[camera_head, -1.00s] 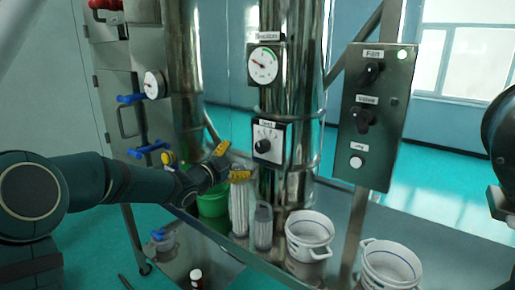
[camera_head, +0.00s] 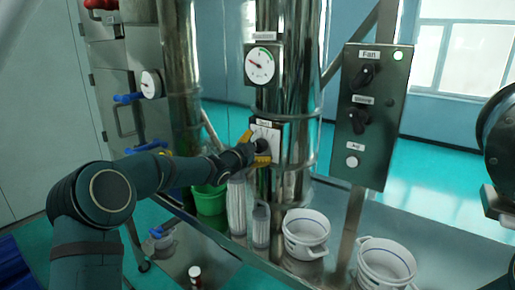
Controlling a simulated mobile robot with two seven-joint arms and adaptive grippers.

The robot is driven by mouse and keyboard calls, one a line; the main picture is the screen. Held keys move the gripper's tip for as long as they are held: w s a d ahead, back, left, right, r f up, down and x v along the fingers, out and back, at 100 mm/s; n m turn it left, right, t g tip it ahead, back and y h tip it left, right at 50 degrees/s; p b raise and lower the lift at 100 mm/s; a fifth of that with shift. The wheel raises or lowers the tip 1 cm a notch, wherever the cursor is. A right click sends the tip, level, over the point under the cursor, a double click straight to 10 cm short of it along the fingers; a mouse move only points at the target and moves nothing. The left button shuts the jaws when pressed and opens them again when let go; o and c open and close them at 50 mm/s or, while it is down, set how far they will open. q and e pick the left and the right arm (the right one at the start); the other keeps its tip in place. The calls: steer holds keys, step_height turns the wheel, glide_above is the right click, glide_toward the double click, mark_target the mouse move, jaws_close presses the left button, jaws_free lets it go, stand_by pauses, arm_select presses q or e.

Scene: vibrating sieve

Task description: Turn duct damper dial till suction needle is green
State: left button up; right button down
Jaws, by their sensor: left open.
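The duct damper dial plate (camera_head: 274,131) is a white square on the shiny metal duct, with a dark knob partly hidden by my left gripper. My left gripper (camera_head: 258,149) is open, its yellow fingertips at the dial, one at its upper left and one below. I cannot tell whether they touch the knob. The round suction gauge (camera_head: 260,66) is above the dial. Its needle points to the upper left, and a green band lies along the top right of its face; the needle appears outside that band. My right gripper is not clearly in view; only dark arm parts show at the right edge.
Two white buckets (camera_head: 306,236) (camera_head: 387,264), grey filter cylinders (camera_head: 237,205) and a green bucket (camera_head: 209,200) are below. Another gauge (camera_head: 151,84) is at left.

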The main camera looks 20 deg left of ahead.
arm_select(q)
steer(key=shift+c, duration=0.3)
steer(key=c, duration=1.1)
steer(key=shift+f+m+b, duration=0.1)
steer(key=shift+m+b, duration=1.2)
steer(key=shift+b, duration=0.15)
steer(key=shift+m+b, duration=1.2)
steer(key=shift+m, duration=0.4)
steer(key=shift+a+r, duration=0.1)
steer(key=shift+r, duration=0.1)
steer(key=o, duration=1.2)
steer(key=shift+c, duration=0.2)
steer(key=shift+s, duration=0.1)
